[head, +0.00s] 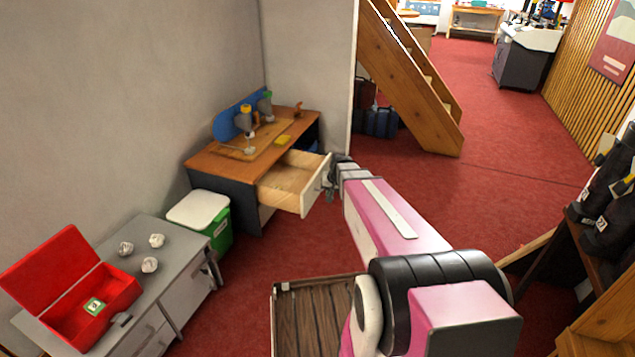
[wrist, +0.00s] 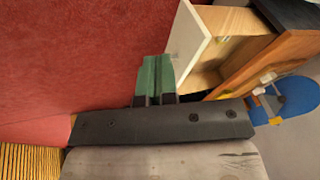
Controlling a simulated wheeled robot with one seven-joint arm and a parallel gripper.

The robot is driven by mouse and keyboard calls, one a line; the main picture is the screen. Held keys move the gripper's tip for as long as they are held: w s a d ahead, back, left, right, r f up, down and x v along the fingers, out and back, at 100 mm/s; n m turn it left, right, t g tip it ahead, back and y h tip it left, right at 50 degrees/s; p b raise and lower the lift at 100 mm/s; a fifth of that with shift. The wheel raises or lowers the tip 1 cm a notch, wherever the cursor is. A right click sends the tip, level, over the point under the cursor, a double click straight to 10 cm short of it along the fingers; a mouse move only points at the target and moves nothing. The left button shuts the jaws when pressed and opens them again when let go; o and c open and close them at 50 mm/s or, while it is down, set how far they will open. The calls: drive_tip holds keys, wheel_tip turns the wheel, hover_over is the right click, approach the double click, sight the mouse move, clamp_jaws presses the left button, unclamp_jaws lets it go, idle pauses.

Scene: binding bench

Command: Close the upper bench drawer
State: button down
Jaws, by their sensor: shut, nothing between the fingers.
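The upper bench drawer (head: 293,180) is pulled out of the wooden-topped bench (head: 208,164). It has a light wood inside and a pale front, and looks empty in the head view. In the wrist view the open drawer (wrist: 186,50) is at the upper right, with its front panel side-on. My gripper (wrist: 152,75) is shut and empty, with its greenish fingers together beside the drawer front. In the head view my gripper (head: 335,170) is just right of the drawer front. I cannot tell whether it touches it.
A blue skateboard (head: 232,121) stands on the bench against the wall. A green bin with a white lid (head: 217,235) and a grey cabinet with an open red box (head: 70,290) are at the left. A wooden slatted crate (head: 318,318) is below my arm. Red carpet right of the drawer is clear.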

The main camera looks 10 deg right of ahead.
drive_tip(key=w+d+f+m+t, duration=0.1)
drive_tip(key=w+d+f+t, duration=0.1)
drive_tip(key=w, duration=0.7)
drive_tip(key=w+d+f+m+t, duration=0.1)
drive_tip(key=w+d+f+m, duration=0.1)
drive_tip(key=w, duration=0.7)
approach(315, 182)
drive_tip(key=s+d+f+x, duration=0.1)
drive_tip(key=x, duration=0.4)
drive_tip(key=shift+w+a+r, duration=0.3)
drive_tip(key=shift+w+a, duration=0.05)
drive_tip(key=shift+a, duration=0.1)
drive_tip(key=shift+w+a, duration=0.1)
drive_tip(key=shift+a, duration=0.05)
drive_tip(key=w+a, duration=0.5)
drive_tip(key=a, duration=0.5)
drive_tip(key=w+a, duration=0.6)
drive_tip(key=a, duration=0.3)
drive_tip(key=shift+w+a, duration=0.15)
drive_tip(key=shift+a, duration=0.2)
